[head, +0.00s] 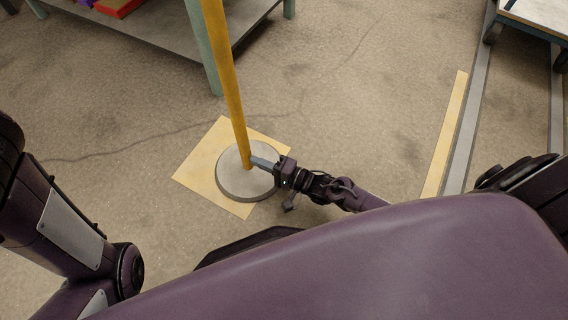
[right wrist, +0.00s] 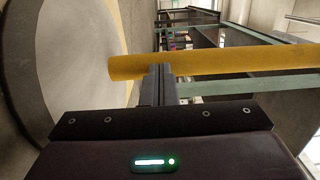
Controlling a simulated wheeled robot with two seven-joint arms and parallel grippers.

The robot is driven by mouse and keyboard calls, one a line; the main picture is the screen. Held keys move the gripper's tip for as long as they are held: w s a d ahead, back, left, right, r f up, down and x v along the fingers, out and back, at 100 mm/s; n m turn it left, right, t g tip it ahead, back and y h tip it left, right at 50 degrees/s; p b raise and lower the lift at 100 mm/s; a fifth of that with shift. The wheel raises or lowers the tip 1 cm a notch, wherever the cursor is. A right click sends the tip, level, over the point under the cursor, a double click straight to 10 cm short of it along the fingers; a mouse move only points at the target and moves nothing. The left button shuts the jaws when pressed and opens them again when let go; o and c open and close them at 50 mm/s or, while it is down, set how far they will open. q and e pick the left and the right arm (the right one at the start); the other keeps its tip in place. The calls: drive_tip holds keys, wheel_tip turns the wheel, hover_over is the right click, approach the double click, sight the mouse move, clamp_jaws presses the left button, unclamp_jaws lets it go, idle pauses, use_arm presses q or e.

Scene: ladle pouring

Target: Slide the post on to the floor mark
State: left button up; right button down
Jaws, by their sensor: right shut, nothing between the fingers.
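The post (head: 230,90) is a yellow pole standing upright on a round grey base (head: 234,184). The base rests over the pale yellow square floor mark (head: 203,163), with the mark's corners showing around it; the base reaches near the mark's lower right edge. My right gripper (head: 256,162) is low over the base, its fingers shut and their tips at the pole's right side. In the right wrist view the shut fingers (right wrist: 158,72) meet the yellow pole (right wrist: 215,64) just above the base (right wrist: 75,65); nothing is between them. My left gripper is not in view.
A green-legged table with a grey lower shelf (head: 150,30) stands behind the post, one leg close to it. A yellow floor strip (head: 446,130) and a grey rail lie to the right. A wheeled cart (head: 540,15) is at the top right. Floor between is clear.

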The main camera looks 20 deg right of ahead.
drive_tip(key=b, duration=0.1)
hover_over(242, 165)
drive_tip(key=shift+s+d, duration=0.25)
drive_tip(key=shift+d, duration=0.05)
drive_tip(key=shift+w+a, duration=0.3)
drive_tip(key=shift+r, duration=0.1)
